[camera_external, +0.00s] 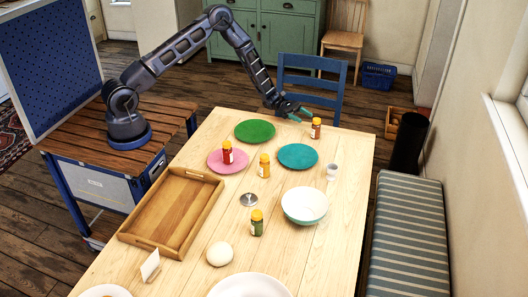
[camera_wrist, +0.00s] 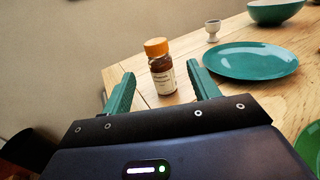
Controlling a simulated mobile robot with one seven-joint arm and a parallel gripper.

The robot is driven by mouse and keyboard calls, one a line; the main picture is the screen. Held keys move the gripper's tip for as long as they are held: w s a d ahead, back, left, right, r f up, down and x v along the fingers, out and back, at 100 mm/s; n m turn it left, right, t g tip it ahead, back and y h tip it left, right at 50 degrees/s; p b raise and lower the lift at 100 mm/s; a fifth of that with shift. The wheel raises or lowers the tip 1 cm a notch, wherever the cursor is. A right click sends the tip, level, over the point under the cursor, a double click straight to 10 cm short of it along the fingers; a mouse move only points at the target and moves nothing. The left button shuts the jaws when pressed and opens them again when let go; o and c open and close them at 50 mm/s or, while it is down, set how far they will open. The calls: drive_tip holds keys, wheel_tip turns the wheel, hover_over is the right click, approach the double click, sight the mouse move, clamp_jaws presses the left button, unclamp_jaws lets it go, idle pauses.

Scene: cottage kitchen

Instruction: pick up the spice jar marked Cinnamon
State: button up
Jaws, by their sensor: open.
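A spice jar (camera_wrist: 161,72) with an orange cap, brown contents and a pale label stands upright on the table in the wrist view; its label is too small to read with certainty. It also shows in the external view (camera_external: 315,128) near the table's far edge. My gripper (camera_wrist: 158,95) is open, its green fingers on either side of the jar's line of sight, with the jar a little beyond the fingertips and apparently untouched. In the external view my gripper (camera_external: 300,115) is just left of this jar. Other spice jars are red (camera_external: 227,153), yellow (camera_external: 264,166) and green (camera_external: 257,222).
A teal plate (camera_external: 298,156) lies close to the jar, with a white egg cup (camera_external: 332,172) and a bowl (camera_external: 305,206) nearer the camera. A green plate (camera_external: 255,131) is to the left. A blue chair (camera_external: 312,80) stands behind the table's far edge.

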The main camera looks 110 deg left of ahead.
sight(316, 122)
drive_tip(key=x, duration=0.8)
drive_tip(key=shift+w+r, duration=0.2)
drive_tip(key=shift+w, duration=0.15)
drive_tip(key=shift+a, duration=0.1)
drive_tip(key=c, duration=1.1)
drive_tip(key=shift+c, duration=0.2)
